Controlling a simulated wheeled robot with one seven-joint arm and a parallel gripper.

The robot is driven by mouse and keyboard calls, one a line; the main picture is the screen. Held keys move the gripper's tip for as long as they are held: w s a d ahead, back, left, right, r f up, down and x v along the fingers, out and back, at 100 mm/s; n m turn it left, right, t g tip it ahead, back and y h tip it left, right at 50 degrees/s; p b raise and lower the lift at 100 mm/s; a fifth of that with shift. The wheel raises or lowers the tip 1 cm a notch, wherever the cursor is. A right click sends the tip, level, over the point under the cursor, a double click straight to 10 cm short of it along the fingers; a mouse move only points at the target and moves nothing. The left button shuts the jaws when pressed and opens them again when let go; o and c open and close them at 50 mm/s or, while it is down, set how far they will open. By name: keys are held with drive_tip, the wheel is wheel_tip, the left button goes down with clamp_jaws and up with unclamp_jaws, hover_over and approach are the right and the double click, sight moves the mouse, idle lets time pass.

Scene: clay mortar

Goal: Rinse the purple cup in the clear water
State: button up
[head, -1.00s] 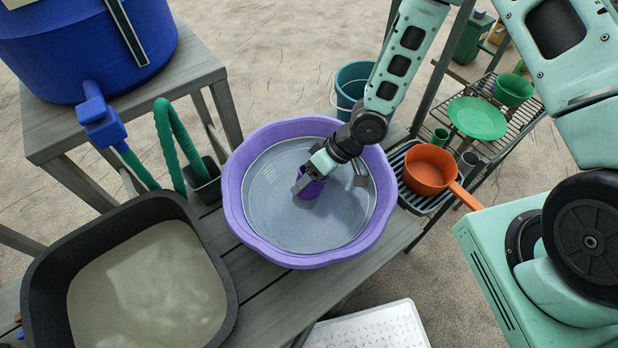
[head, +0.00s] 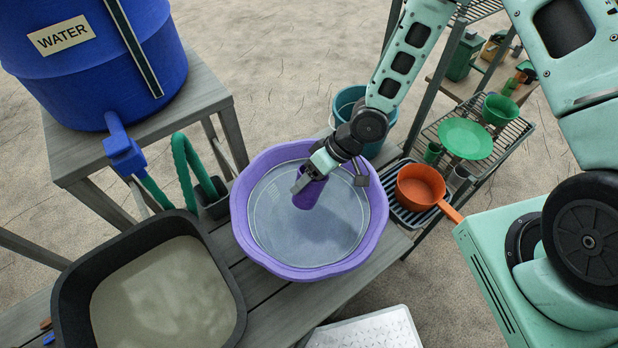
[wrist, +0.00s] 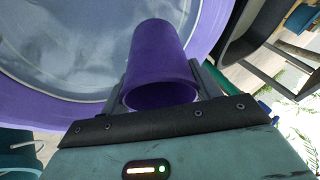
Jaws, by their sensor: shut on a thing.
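The purple cup (head: 307,196) is in my gripper (head: 312,181), over the purple basin (head: 262,256) in the head view. The clear water (head: 285,232) fills the basin's bottom. The cup looks tilted and seems to hang above the water, with a dark shadow patch below it. In the wrist view my gripper (wrist: 166,88) is shut on the cup (wrist: 160,50), one finger on each side. The cup's mouth faces the wrist camera and its inside looks dark. Whether water is in it cannot be told.
A black tub (head: 235,300) of murky liquid stands left of the basin. A blue water barrel (head: 60,85) with a tap and green hose is behind it. An orange pan (head: 420,187), a teal bucket (head: 347,103) and a rack with green dishes (head: 466,139) are right and behind.

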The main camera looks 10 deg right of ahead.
sight(300, 175)
wheel_tip(300, 175, up, 5)
drive_tip(key=p, duration=0.3)
drive_tip(key=shift+f+p, duration=0.1)
drive_tip(key=shift+p, duration=0.2)
idle(1.0)
